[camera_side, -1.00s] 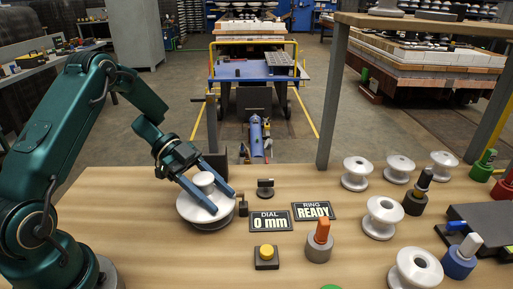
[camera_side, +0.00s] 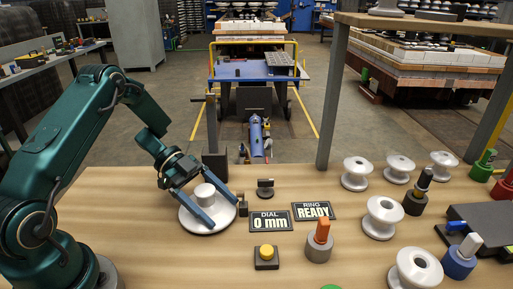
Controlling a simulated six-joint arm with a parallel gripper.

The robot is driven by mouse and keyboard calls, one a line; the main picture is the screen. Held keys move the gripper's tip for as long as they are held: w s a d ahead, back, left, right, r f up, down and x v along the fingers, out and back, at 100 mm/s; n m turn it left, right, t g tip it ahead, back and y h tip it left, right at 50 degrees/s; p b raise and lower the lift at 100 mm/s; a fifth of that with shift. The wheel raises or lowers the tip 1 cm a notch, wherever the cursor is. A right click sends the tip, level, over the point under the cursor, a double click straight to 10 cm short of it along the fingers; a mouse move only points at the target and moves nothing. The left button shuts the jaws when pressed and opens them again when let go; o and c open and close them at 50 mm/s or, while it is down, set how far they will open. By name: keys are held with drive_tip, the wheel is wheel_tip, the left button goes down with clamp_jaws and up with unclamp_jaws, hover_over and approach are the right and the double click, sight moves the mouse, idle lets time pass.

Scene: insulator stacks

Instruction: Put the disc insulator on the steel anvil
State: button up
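The white disc insulator (camera_side: 188,219) lies low and about level at the left of the bench, its short round cap (camera_side: 205,193) upward. My gripper (camera_side: 219,218) reaches down from the upper left, one finger on each side of the cap. The fingers appear closed on it, though their contact is partly hidden. The underside of the disc and whatever supports it are hidden. I cannot make out the steel anvil; it may be covered by the disc.
A dark upright stand (camera_side: 214,165) is just behind the disc. A small dark block (camera_side: 242,206) is close at its right. The signs "DIAL 0 mm" (camera_side: 270,221) and "RING READY" (camera_side: 313,210), a yellow button (camera_side: 266,253) and several white spool insulators (camera_side: 383,217) stand farther right.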

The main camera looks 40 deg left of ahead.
drive_tip(key=shift+r, duration=0.15)
drive_tip(key=v, duration=1.2)
